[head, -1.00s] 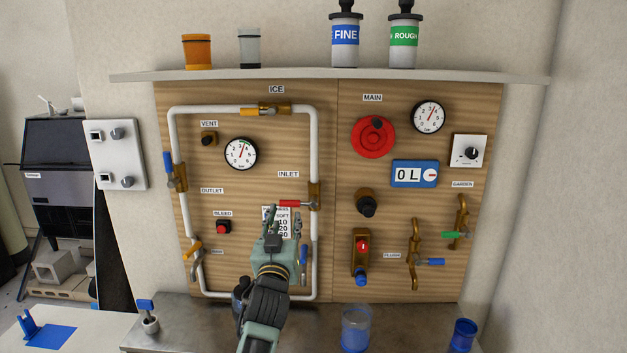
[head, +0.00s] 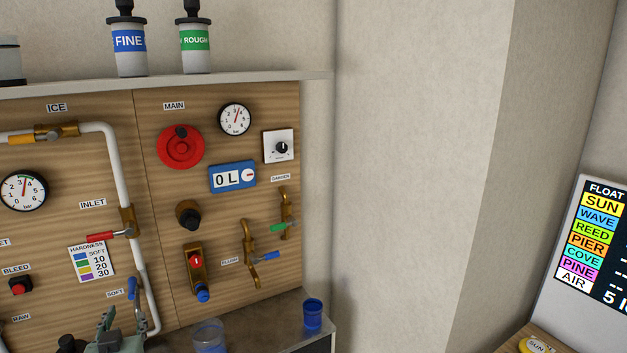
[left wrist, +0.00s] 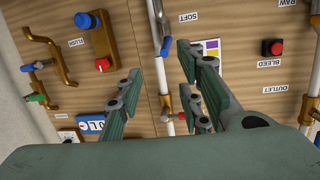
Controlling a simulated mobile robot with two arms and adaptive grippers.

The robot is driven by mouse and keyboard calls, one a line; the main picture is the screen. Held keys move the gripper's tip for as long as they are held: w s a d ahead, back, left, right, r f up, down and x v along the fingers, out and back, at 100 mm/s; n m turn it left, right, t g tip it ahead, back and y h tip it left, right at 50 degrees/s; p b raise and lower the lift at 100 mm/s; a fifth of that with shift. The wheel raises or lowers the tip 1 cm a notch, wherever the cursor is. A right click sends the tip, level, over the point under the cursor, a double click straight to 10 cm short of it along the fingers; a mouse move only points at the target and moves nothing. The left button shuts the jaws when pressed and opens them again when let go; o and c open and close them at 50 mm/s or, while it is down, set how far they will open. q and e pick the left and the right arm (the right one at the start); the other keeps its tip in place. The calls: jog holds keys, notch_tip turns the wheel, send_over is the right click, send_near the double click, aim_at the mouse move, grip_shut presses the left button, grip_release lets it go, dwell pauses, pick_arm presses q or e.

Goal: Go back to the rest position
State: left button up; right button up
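My left gripper (head: 120,332) shows at the bottom left of the head view, in front of the lower part of the ICE panel (head: 60,240). In the left wrist view its fingers (left wrist: 160,90) are spread apart with nothing between them, and the panel shows upside down behind them. The gripper appears apart from the red-handled INLET valve (head: 110,236) and the blue-handled SOFT valve (head: 132,288). My right gripper is in neither view.
A metal counter (head: 270,335) below the panel holds a clear blue-tinted cup (head: 209,337) and a blue cup (head: 312,314). A shelf (head: 270,78) above carries FINE (head: 130,45) and ROUGH (head: 194,45) canisters. A FLOAT board (head: 600,240) stands at right.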

pick_arm(q)
jog(key=s+d+f+m+g+h, duration=0.3)
jog(key=s+d+f+g+h, duration=0.15)
jog(key=s+d+f, duration=0.7)
jog(key=s+d+f+m+g+h, duration=0.1)
jog(key=s+d+f+m+g, duration=0.2)
jog(key=s, duration=0.7)
jog(key=s+d+f+g+h, duration=0.1)
jog(key=s+d+f+g, duration=0.3)
jog(key=s, duration=0.5)
notch_tip(320, 180, down, 28)
jog(key=s+d+r+b, duration=0.1)
jog(key=s, duration=0.1)
jog(key=s+a+f+g+b, duration=0.1)
jog(key=s+a+f+g, duration=0.1)
jog(key=s+f, duration=1.5)
jog(key=shift+a+f+m, duration=0.3)
jog(key=shift+a+f, duration=0.15)
jog(key=shift+f, duration=0.4)
